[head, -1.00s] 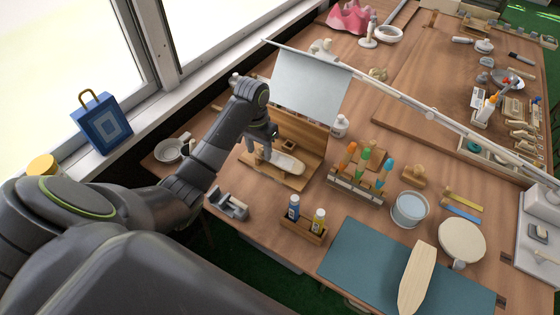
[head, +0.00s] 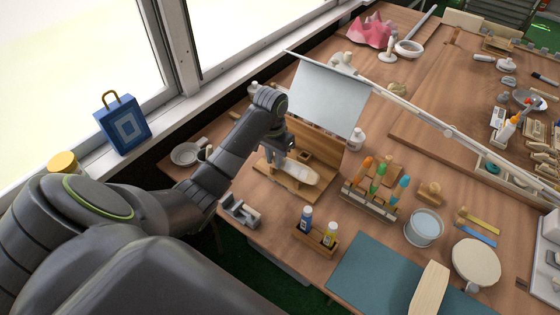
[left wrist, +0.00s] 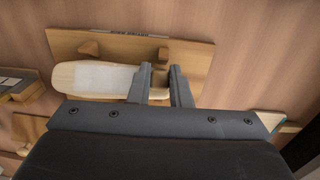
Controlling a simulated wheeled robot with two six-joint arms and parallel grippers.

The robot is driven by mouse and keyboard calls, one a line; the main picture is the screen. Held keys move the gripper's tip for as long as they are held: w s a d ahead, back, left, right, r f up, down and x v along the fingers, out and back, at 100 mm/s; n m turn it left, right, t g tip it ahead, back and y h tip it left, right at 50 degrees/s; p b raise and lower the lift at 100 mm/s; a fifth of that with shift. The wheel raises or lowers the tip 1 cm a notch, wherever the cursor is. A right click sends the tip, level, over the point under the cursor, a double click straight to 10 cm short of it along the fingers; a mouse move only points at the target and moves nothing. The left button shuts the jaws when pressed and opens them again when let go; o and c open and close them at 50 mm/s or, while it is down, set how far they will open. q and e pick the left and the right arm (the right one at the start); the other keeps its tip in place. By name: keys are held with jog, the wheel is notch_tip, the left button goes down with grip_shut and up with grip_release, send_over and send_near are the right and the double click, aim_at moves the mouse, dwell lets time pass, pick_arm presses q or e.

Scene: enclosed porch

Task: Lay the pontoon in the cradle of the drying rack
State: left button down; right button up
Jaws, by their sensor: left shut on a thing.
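The pontoon (head: 302,173), a pale rounded float with a white middle, lies lengthwise at the wooden drying rack (head: 288,186), low over its base. My left gripper (head: 277,158) comes down from above and is shut on the pontoon near its left end in the head view. In the left wrist view the two fingers (left wrist: 157,76) straddle the pontoon (left wrist: 98,79), with the rack's board (left wrist: 192,57) behind. I cannot tell whether the pontoon touches the cradle, as the fingers hide part of it. My right gripper is out of view.
A tilted grey panel (head: 328,96) stands close behind the rack. A holder with coloured-handled tools (head: 371,200) and a small bottle box (head: 316,238) are to the right and front. A teal mat (head: 365,277) bears a wooden hull (head: 430,290). A grey clamp-like block (head: 240,211) sits at front left.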

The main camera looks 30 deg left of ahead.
pick_arm(q)
notch_tip(320, 180, up, 2)
jog(key=shift+r, duration=0.2)
notch_tip(320, 180, up, 6)
jog(key=p, duration=0.5)
jog(key=shift+r+p, duration=0.2)
jog(key=shift+p, duration=0.15)
jog(key=shift+r+p, duration=0.4)
jog(key=shift+p, duration=0.05)
